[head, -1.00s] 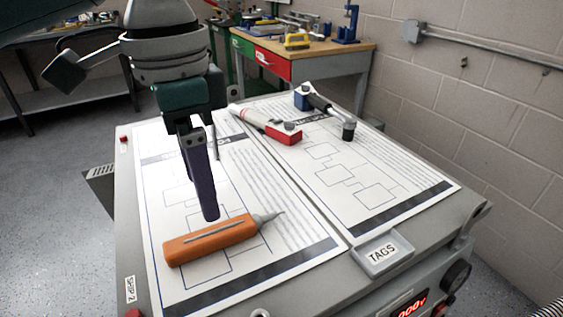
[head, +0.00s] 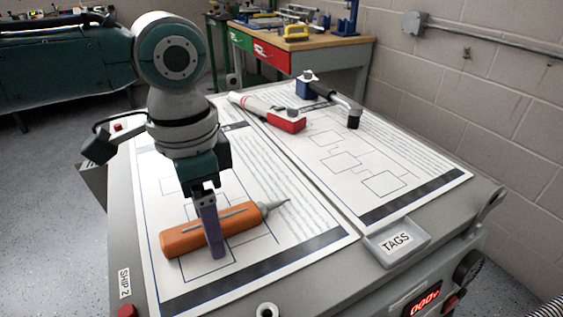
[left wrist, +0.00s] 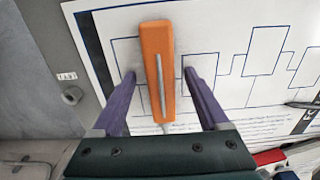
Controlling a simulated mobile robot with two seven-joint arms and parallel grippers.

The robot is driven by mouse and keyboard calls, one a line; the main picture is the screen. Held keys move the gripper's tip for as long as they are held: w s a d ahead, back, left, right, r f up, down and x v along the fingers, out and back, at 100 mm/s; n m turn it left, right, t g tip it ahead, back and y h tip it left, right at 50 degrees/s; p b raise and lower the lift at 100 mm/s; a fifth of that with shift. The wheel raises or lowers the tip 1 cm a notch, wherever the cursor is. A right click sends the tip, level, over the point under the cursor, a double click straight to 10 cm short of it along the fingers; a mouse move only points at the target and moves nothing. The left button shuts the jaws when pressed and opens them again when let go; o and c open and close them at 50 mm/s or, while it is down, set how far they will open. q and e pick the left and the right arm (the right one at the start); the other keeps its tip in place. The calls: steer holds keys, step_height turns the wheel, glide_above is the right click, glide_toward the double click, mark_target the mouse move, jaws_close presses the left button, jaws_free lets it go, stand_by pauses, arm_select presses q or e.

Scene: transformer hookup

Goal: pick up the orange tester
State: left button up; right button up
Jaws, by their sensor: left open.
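The orange tester (head: 210,231) lies on the left printed sheet in the head view, its grey pointed tip toward the right. It also shows in the left wrist view (left wrist: 158,62), between the two purple fingers. My left gripper (head: 212,248) is open, with a finger on either side of the tester's body. In the left wrist view the left gripper (left wrist: 158,78) shows a gap between each finger and the tester. In the head view the near finger covers part of the tester and the far finger is mostly hidden. My right gripper is not in view.
A red and white tool (head: 270,112) and a black-handled tool (head: 330,97) lie toward the back of the cart. A TAGS tray (head: 396,242) sits at the front edge. A workbench (head: 330,55) and a block wall stand behind. The right sheet's front is clear.

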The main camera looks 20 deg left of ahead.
arm_select(q)
jaws_close()
stand_by(0.6)
